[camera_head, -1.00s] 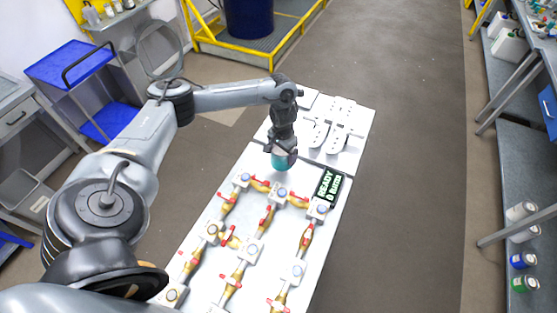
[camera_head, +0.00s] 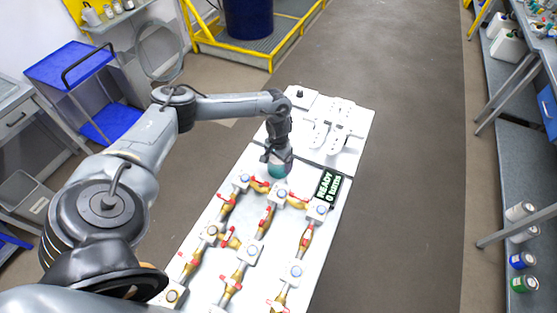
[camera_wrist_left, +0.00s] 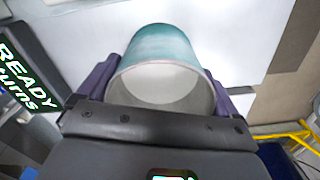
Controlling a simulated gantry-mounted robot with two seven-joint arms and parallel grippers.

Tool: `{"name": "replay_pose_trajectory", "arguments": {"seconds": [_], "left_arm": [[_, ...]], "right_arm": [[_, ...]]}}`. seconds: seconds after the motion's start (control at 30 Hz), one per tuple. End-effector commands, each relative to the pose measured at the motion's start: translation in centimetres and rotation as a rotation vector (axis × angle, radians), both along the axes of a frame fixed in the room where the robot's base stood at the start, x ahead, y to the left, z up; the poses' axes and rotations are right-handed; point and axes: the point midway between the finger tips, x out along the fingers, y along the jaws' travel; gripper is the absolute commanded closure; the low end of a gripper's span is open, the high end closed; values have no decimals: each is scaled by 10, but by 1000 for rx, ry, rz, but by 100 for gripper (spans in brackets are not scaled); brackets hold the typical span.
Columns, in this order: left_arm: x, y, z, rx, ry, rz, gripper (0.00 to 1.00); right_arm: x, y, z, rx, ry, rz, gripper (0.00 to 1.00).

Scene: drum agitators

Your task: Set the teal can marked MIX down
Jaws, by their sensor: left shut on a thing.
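The teal can (camera_head: 278,170) is in my left gripper (camera_head: 278,158), over the far part of the white table (camera_head: 262,157) in the head view. In the left wrist view the can (camera_wrist_left: 166,50) sits between the two purple-grey fingers (camera_wrist_left: 165,88), with its pale round end facing the camera. My left gripper is shut on it. The MIX marking does not show. Whether the can touches the table top I cannot tell. My right gripper is not in view.
Brass pipes with red-handled valves (camera_head: 268,215) fill the near part of the table, just below the can. A black display reading READY (camera_head: 327,188) stands right of it. White raised fixtures (camera_head: 328,130) lie beyond. Bare table shows left of the can.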

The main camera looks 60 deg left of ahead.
Motion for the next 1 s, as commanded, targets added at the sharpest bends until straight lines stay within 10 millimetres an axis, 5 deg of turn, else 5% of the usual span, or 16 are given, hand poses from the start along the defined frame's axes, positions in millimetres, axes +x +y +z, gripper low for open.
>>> {"name": "replay_pose_trajectory", "arguments": {"seconds": [0.07, 0.1, 0.13, 0.57, 1.0], "left_arm": [[0, 0, -2, 0, 0, 1, 51], [0, 0, -2, 0, 0, 0, 4], [0, 0, -2, 0, 0, 0, 0], [1, 0, 10, 0, -2, 0, 0], [1, 0, 86, 0, -3, 0, 0]], "right_arm": [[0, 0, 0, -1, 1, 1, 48], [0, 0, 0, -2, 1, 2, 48], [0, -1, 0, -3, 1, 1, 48], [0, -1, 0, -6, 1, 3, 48], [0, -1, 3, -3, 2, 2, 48]]}}
